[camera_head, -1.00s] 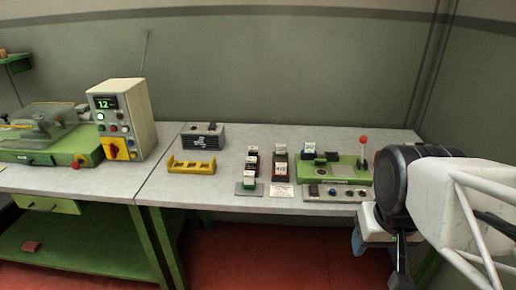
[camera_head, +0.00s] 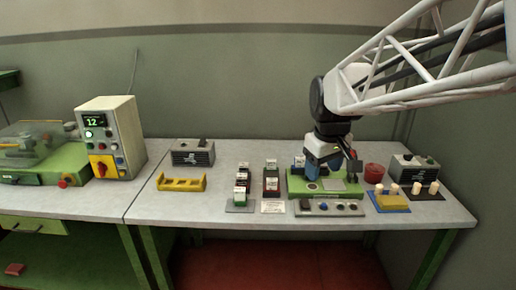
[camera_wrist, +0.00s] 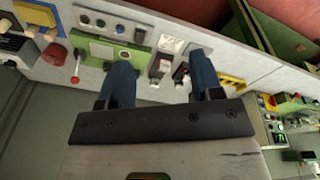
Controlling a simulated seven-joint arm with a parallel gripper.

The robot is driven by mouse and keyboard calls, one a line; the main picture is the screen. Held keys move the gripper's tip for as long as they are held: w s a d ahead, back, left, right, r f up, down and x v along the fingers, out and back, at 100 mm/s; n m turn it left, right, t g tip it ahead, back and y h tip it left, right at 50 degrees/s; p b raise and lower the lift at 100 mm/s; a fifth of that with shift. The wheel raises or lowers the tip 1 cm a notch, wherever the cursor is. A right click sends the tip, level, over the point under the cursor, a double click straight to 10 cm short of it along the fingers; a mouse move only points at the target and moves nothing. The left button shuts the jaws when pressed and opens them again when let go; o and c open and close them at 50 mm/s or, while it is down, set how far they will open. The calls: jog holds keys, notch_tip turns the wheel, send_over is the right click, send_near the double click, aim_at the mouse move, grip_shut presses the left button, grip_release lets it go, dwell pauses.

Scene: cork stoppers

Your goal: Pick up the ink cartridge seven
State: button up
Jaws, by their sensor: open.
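Several ink cartridges with white labels stand in two short rows on the bench: a left row (camera_head: 241,193) and a right row (camera_head: 271,183). One more labelled cartridge (camera_head: 299,160) stands at the back left of the green press (camera_head: 297,190). The numbers on the labels are too small to read, so I cannot tell which is seven. My gripper (camera_head: 325,166) has blue fingers and hangs over the green press, right of the rows. In the wrist view my gripper (camera_wrist: 162,82) is open and empty, with cartridges (camera_wrist: 160,66) seen beyond and between the fingers.
A control strip (camera_head: 330,208) lies before the press. A red pot (camera_head: 374,173), a blue tray (camera_head: 388,204) with pegs and a grey box (camera_head: 414,168) stand right. A yellow rack (camera_head: 181,184), another grey box (camera_head: 193,152) and a control cabinet (camera_head: 112,138) stand left.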

jog(key=w+a+f+n, duration=0.1)
jog(key=w+a+n, duration=0.3)
jog(key=w, duration=0.9)
jog(key=n+g, duration=0.2)
jog(key=n, duration=0.6)
send_over(244, 164)
jog(key=f, duration=1.8)
jog(key=shift+s+d+f, duration=0.15)
jog(key=shift+d, duration=0.2)
jog(key=shift+w+a+f, duration=0.3)
jog(key=shift+f, duration=1.35)
jog(key=shift+a+f, duration=0.15)
jog(key=shift+f, duration=2.45)
